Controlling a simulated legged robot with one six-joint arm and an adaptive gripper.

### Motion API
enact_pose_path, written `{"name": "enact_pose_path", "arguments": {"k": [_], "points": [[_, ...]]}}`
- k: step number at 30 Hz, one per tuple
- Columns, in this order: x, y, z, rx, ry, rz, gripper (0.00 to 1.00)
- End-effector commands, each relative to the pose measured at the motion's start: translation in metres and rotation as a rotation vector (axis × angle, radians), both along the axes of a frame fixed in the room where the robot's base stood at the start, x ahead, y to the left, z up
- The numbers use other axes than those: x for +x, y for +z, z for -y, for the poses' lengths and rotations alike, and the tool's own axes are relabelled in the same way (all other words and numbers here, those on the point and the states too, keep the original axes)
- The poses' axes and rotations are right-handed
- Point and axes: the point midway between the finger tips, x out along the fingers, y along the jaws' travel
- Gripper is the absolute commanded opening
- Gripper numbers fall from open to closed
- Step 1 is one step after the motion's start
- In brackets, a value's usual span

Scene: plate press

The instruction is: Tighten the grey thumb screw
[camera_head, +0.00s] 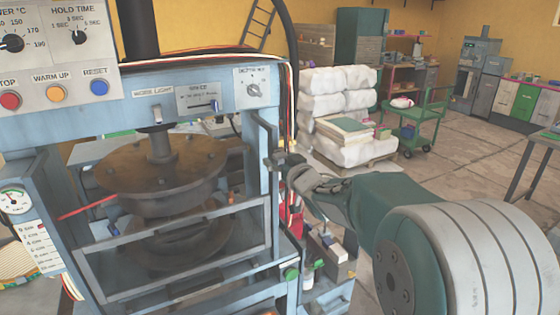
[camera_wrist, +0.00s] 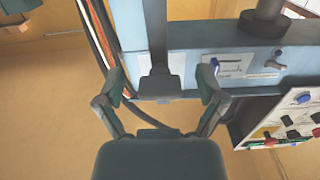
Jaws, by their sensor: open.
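A small grey knob (camera_head: 254,90) sits on a white label plate at the right end of the press's blue crossbeam. It looks like the grey thumb screw, but at this size I cannot be sure. My gripper (camera_head: 279,160) is below and slightly right of it, at the press's right side, apart from the knob. In the wrist view my gripper (camera_wrist: 158,90) has its two fingers spread, with nothing held between them. A dark upright bar (camera_wrist: 155,40) lies across the view between the fingertips and hides much of the plate behind it.
The press has a blue slider (camera_head: 215,105), a round platen (camera_head: 155,170) and a tilted guard frame (camera_head: 190,245). Cables (camera_head: 291,100) run down the press's right side, close to my gripper. White sacks (camera_head: 335,95) and a green cart (camera_head: 417,120) stand behind; open floor lies at right.

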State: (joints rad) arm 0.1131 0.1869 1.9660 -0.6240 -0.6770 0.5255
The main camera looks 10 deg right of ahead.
Motion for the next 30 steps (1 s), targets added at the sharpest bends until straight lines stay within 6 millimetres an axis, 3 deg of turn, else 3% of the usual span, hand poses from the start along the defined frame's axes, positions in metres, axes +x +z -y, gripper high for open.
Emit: {"name": "enact_pose_path", "arguments": {"k": [5,19,24,30], "points": [[-0.013,0.002,0.004,0.0,-0.002,0.003,0.89],[-0.1,0.0,0.027,-0.001,-0.003,0.0,0.89],[-0.114,-0.001,0.03,-0.001,0.0,-0.002,0.89],[-0.115,-0.001,0.03,-0.001,0.0,-0.002,0.89]]}}
